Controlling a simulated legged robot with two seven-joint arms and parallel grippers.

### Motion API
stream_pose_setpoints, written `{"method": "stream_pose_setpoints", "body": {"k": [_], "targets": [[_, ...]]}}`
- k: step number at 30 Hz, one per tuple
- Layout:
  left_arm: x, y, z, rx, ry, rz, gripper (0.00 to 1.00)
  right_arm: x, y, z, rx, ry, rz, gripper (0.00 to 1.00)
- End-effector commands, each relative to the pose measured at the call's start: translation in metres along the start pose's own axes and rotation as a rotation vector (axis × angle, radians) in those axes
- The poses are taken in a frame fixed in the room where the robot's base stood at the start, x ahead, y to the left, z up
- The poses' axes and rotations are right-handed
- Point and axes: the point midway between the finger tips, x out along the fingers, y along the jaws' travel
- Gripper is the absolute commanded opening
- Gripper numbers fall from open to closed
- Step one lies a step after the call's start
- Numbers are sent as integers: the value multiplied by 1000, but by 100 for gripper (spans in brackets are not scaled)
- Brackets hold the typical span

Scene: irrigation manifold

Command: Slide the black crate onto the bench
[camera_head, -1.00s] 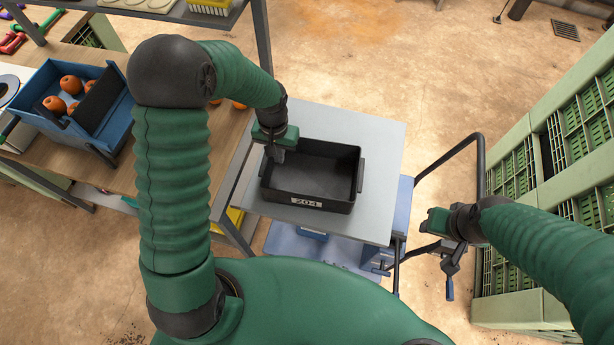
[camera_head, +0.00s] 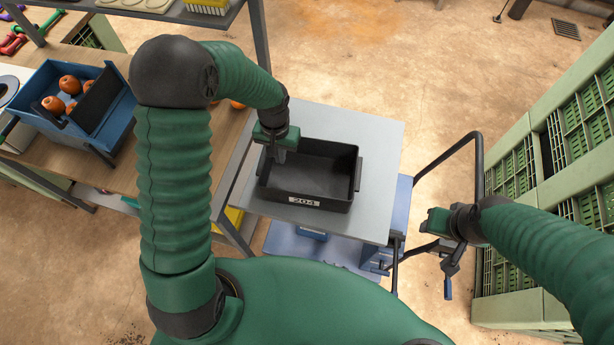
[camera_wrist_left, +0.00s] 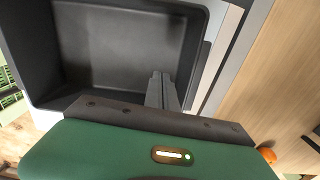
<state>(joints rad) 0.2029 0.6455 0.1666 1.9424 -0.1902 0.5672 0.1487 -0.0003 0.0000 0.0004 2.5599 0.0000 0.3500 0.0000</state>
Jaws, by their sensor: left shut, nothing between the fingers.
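The black crate (camera_head: 335,203), labelled 204, sits upright on the grey top of a lift cart (camera_head: 380,150). The wooden bench (camera_head: 228,135) is to its left, partly hidden behind my left arm. My left gripper (camera_head: 279,157) points down inside the crate at its left wall, fingers shut with nothing between them. In the left wrist view, the shut fingers (camera_wrist_left: 162,90) are close to the wall of the crate (camera_wrist_left: 187,45), with bench wood (camera_wrist_left: 285,65) beyond. Contact is hard to tell. My right gripper (camera_head: 440,240) is beside the cart handle, clear of the crate; its jaw opening is unclear.
A blue bin (camera_head: 60,115) with orange items stands on the bench at left. A shelf post (camera_head: 262,35) rises behind the left gripper. The cart's black handle rail (camera_head: 452,152) is at right, and green crate stacks (camera_head: 525,165) stand further right.

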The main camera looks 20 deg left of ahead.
Motion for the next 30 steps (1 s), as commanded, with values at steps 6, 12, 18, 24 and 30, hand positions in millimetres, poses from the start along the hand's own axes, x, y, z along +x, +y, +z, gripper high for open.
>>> {"method": "stream_pose_setpoints", "body": {"k": [6,12,18,24,30], "targets": [[20,-1,0,0,-2,1,0,13,0,3,1,0,0,43],[34,-2,0,-1,-1,3,0,21,0,5,1,0,0,43],[42,-2,0,-1,0,2,0,26,0,6,0,0,0,43],[41,-1,0,0,0,1,0,25,0,6,0,0,0,43],[40,-12,0,-1,-1,1,0,21,0,5,1,0,0,43]]}}
